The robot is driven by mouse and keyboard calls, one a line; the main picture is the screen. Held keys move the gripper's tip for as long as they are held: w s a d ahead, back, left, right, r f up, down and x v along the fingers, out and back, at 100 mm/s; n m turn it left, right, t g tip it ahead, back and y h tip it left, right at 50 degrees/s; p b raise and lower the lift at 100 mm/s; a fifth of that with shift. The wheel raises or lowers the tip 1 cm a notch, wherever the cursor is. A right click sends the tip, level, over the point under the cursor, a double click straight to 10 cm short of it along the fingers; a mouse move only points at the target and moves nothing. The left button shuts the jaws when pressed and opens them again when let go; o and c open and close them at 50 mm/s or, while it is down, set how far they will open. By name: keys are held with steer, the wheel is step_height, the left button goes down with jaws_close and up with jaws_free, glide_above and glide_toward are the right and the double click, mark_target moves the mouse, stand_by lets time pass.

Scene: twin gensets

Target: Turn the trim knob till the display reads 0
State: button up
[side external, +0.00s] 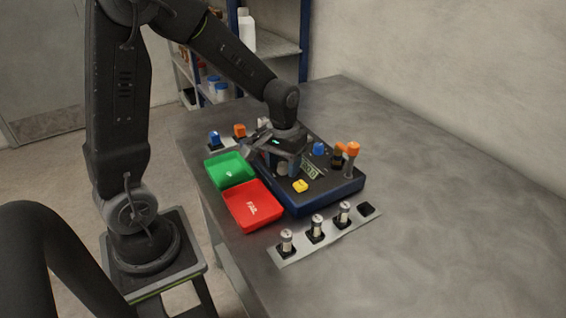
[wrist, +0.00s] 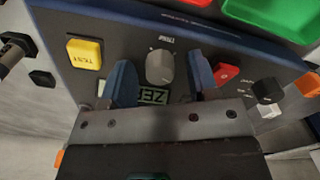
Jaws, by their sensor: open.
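The trim knob (wrist: 160,67) is a grey round knob on the dark panel, seen in the wrist view. My gripper (wrist: 161,64) is open, with one blue finger on each side of the knob and a small gap showing at each side. The display (wrist: 153,97) lies beside the knob, upside down in this view and partly hidden by a finger and the gripper body; its full reading cannot be told. In the side view, my gripper (side external: 281,166) is low over the panel, and the display (side external: 311,171) is too small to read.
A yellow TEST button (wrist: 85,54) and a red switch (wrist: 226,73) flank the knob. Green (side external: 230,169) and red (side external: 252,205) trays stand beside the panel. A strip (side external: 325,235) with several cylindrical parts lies in front. The table (side external: 440,200) is clear at right.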

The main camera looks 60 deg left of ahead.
mark_target(283, 164)
step_height(283, 164, up, 14)
stand_by(0.6)
steer(key=shift+f, duration=0.1)
steer(key=s+d+r+m+t, duration=0.1)
steer(key=s+d+m+t, duration=0.4)
steer(key=s, duration=0.8)
steer(key=d, duration=0.3)
steer(key=shift+s+d+t, duration=0.15)
steer(key=shift+d+t, duration=0.05)
steer(key=shift+t, duration=0.1)
steer(key=shift+r, duration=0.1)
steer(key=shift+c, duration=0.2)
stand_by(0.6)
